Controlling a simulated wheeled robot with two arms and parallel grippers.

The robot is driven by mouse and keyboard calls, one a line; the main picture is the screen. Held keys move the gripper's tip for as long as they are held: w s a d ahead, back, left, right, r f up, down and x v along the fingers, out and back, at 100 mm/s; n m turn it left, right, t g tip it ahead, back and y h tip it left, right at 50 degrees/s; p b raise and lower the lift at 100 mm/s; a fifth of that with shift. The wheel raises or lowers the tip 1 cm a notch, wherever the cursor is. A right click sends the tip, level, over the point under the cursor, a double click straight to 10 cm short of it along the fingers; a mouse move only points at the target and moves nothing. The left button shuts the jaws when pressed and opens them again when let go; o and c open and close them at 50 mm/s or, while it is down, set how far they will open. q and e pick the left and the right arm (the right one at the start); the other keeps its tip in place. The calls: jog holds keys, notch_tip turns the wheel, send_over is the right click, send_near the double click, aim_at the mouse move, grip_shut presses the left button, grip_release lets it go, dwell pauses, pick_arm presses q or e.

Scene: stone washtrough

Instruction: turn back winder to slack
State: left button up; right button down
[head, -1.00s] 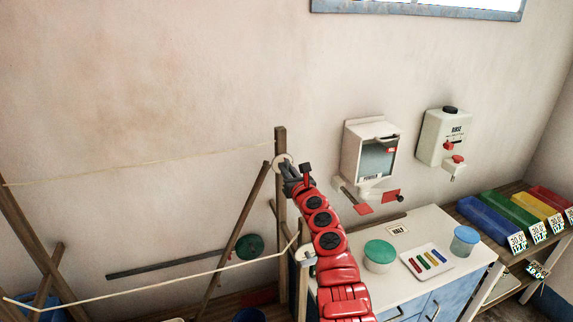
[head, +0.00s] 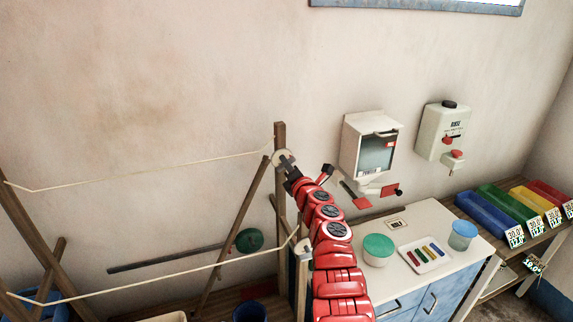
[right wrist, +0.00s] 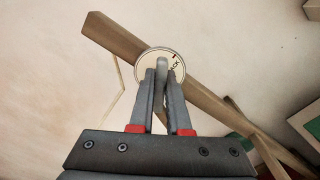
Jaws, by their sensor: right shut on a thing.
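The winder (head: 283,158) is a pale round disc near the top of the far wooden post (head: 280,138). In the right wrist view its face (right wrist: 144,66) shows a red mark and part of a word ending in "ACK". My right gripper (head: 288,171) is at the disc. In its wrist view the fingers (right wrist: 162,88) are shut on the winder's grey grip (right wrist: 161,66). The upper cord (head: 150,171) runs left from the winder and dips near its left end. My left gripper is not in view.
A lower cord (head: 165,277) runs to a second pale winder (head: 304,248) on the nearer post, close to my right arm. A white counter with a green-lidded tub (head: 378,250) stands right of my arm. A dispenser (head: 368,150) hangs on the wall.

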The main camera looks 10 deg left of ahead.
jog(key=m, duration=0.6)
dwell(0.6)
jog(key=c, duration=0.9)
grip_release()
jog(key=shift+f, duration=0.1)
